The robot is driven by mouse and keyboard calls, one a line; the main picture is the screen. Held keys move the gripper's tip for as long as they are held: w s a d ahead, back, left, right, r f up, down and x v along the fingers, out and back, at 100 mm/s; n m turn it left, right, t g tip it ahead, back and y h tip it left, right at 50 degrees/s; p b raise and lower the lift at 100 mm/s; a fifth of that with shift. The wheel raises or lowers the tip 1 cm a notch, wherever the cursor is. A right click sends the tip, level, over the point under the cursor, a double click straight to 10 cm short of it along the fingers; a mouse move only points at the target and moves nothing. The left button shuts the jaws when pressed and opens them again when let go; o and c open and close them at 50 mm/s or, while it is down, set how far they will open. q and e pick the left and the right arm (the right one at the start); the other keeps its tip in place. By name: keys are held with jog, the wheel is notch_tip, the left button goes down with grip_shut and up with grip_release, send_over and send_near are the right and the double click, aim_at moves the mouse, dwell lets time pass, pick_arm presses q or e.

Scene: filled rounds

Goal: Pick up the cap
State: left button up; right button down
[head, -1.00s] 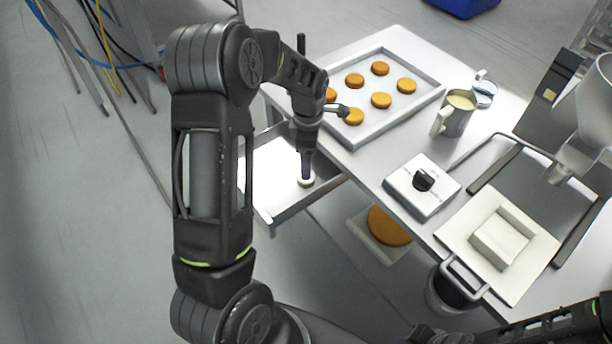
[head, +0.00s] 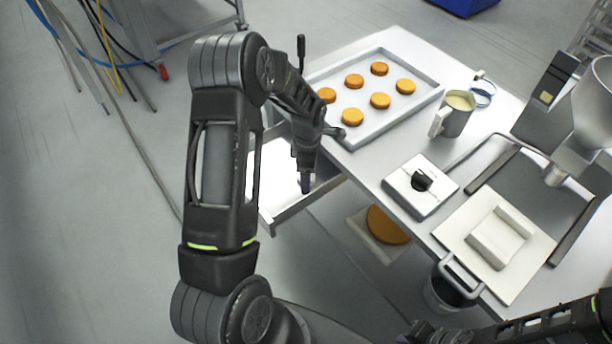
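My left gripper (head: 306,184) points down over the open drawer (head: 291,213) at the table's left side. Its fingertips are small and dark, and I cannot tell whether they are open or shut. I cannot clearly make out a cap; the pale round piece that showed at the fingertips earlier is hidden or lost against the bright drawer floor. My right gripper (head: 418,333) is low at the bottom edge, partly cut off, and its finger state is unclear.
A tray (head: 385,127) of several orange-brown rounds lies on the table behind the drawer. A jug (head: 453,116), a blue-rimmed container (head: 483,94), a white box with a black knob (head: 421,187) and a white board (head: 480,276) stand to the right. A bin (head: 443,292) is below.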

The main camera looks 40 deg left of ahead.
dwell(0.5)
pick_arm(q)
jog(key=c, duration=1.4)
notch_tip(320, 180, up, 10)
jog(key=shift+r+b, duration=0.1)
jog(key=shift+b, duration=0.5)
